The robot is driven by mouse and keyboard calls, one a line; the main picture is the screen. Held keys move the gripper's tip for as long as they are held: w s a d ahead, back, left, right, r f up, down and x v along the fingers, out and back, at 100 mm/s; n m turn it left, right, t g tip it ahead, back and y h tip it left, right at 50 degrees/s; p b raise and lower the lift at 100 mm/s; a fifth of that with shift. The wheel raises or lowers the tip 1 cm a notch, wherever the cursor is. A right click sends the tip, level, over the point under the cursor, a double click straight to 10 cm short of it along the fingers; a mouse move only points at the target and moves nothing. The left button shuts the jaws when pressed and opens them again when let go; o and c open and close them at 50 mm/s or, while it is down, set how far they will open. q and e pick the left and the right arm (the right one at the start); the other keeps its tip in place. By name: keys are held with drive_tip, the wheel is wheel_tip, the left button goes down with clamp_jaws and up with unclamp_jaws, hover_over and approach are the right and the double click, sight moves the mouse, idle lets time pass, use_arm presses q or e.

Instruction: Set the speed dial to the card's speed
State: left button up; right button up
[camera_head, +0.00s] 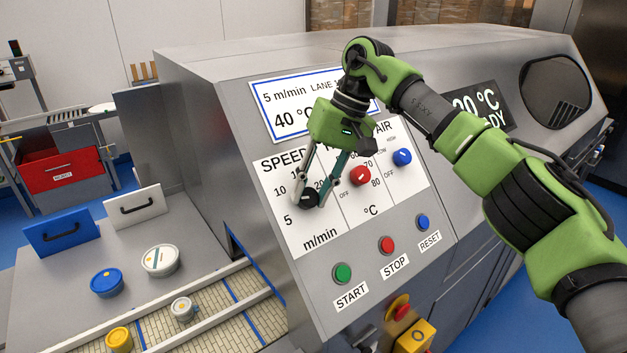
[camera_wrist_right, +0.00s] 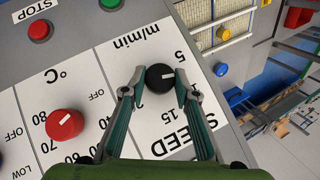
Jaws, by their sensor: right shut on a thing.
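The card (camera_head: 265,99) on the machine's sloped panel reads 5 m/min and 40 °C; my right arm covers part of it. The black speed dial (camera_head: 309,199) is on the SPEED scale below the card. My right gripper (camera_head: 310,201) is shut on the dial, one finger on each side. My left gripper is not in view.
The red temperature knob (camera_head: 360,176) and blue air knob (camera_head: 402,157) are close to the right. Below are the green START (camera_head: 343,272), red STOP (camera_head: 386,245) and blue RESET (camera_head: 422,222) buttons. Tubs, including a blue one (camera_head: 106,282), stand at lower left by the conveyor.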

sight(308, 200)
drive_tip(key=n+h, duration=0.1)
drive_tip(key=n+t+h, duration=0.1)
drive_tip(key=n, duration=0.1)
drive_tip(key=n+t+h, duration=0.1)
drive_tip(key=n+h, duration=0.1)
drive_tip(key=shift+s+a, duration=0.15)
drive_tip(key=shift+a, duration=0.15)
idle(0.6)
drive_tip(key=o, duration=1.1)
drive_tip(key=r, duration=0.5)
drive_tip(key=s+r, duration=0.1)
drive_tip(key=r, duration=0.1)
drive_tip(key=shift+r, duration=0.25)
drive_tip(key=shift+w+f, duration=0.1)
